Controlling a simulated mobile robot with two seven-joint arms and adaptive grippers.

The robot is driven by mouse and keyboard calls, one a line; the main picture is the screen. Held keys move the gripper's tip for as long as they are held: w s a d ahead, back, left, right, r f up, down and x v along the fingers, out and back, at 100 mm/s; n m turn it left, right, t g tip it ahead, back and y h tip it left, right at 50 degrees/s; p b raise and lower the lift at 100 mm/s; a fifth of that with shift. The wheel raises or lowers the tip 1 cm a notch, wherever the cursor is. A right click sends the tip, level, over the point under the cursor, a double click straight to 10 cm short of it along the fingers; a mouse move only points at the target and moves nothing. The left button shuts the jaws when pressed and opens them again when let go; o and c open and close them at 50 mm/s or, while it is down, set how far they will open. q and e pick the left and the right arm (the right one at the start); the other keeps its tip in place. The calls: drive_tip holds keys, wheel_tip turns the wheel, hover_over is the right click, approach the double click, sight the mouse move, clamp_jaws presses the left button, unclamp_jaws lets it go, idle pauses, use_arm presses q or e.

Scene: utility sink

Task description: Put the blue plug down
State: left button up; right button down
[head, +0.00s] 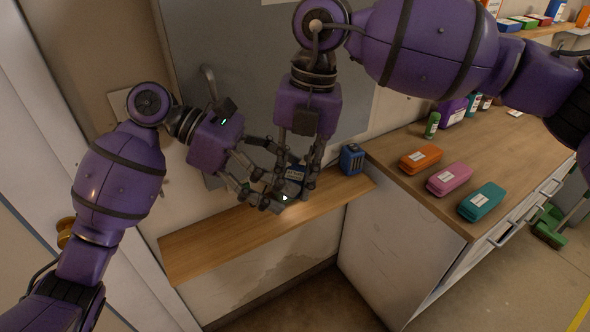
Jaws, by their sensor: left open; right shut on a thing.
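The blue plug (296,171) is a small dark blue piece with a pale label, above the wooden shelf (215,240). My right gripper (298,178) points down and is shut on it. Its fingers hide part of the plug, and I cannot tell whether it touches the shelf. My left gripper (262,188) comes in from the left and is open, its fingertips close beside the plug and the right fingers. A grey piece is partly visible among the fingertips.
A blue box-like block (352,158) stands at the shelf's right end. The shelf's left part is bare. A grey metal panel (250,50) is behind. On the counter (398,192) at right lie orange (421,157), pink (449,179) and teal (482,201) cases.

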use_arm(q)
drive_tip(key=s+v, duration=0.1)
drive_tip(key=v, duration=1)
drive_tip(key=s+d+f+n+t+y, duration=0.1)
drive_tip(key=s+f, duration=0.5)
drive_tip(key=f, duration=0.8)
drive_tip(key=s+d+f+n, duration=0.15)
drive_tip(key=s+f, duration=0.35)
drive_tip(key=f, duration=0.9)
drive_tip(key=s+f+n+t+y, duration=0.15)
drive_tip(key=s+f, duration=0.45)
drive_tip(key=f, duration=0.8)
drive_tip(key=s+a+f+m+t+y, duration=0.3)
drive_tip(key=s+f+m+y, duration=0.5)
drive_tip(key=s+f, duration=0.4)
drive_tip(key=w+a+r+m+t+y, duration=0.1)
drive_tip(key=w+a+r+m+t, duration=0.2)
drive_tip(key=m, duration=1)
drive_tip(key=w+t, duration=0.1)
drive_tip(key=w, duration=0.2)
drive_tip(key=shift+w+a+r, duration=0.25)
drive_tip(key=shift+r, duration=0.1)
